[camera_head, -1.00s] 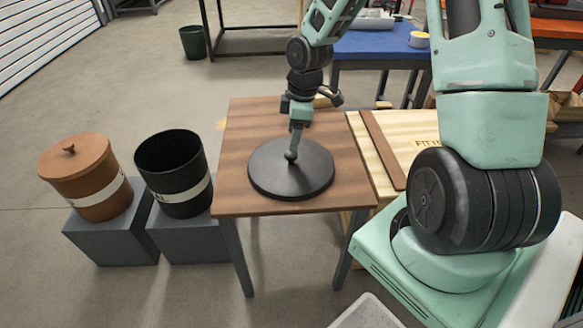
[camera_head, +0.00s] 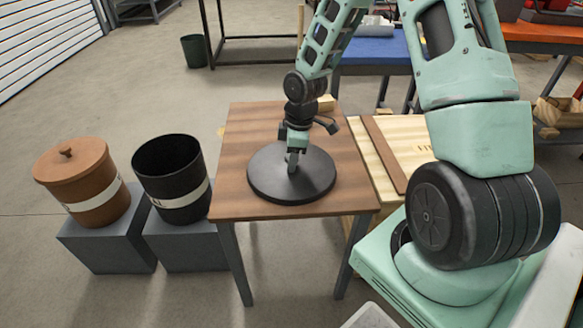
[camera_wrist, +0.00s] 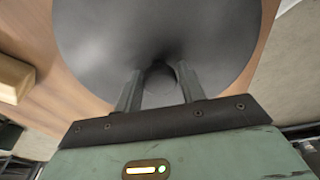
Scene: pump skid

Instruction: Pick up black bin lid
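The black bin lid (camera_head: 261,179) is a round dark disc lying flat on the wooden table. My gripper (camera_head: 292,164) points down over its centre. In the wrist view the lid (camera_wrist: 90,35) fills the upper middle. Its knob (camera_wrist: 159,78) stands between the two fingers of my gripper (camera_wrist: 160,77). The fingers are apart, one on each side of the knob; whether they touch it is hard to see. In the head view my gripper hides the knob. The open black bin (camera_head: 172,180) stands on a grey block left of the table.
A brown lidded bin (camera_head: 85,185) stands on another grey block (camera_head: 105,244) at the far left. A small wooden block lies behind my gripper, also at the wrist view's left (camera_wrist: 14,78). A pale wooden crate (camera_head: 420,150) adjoins the table's right side.

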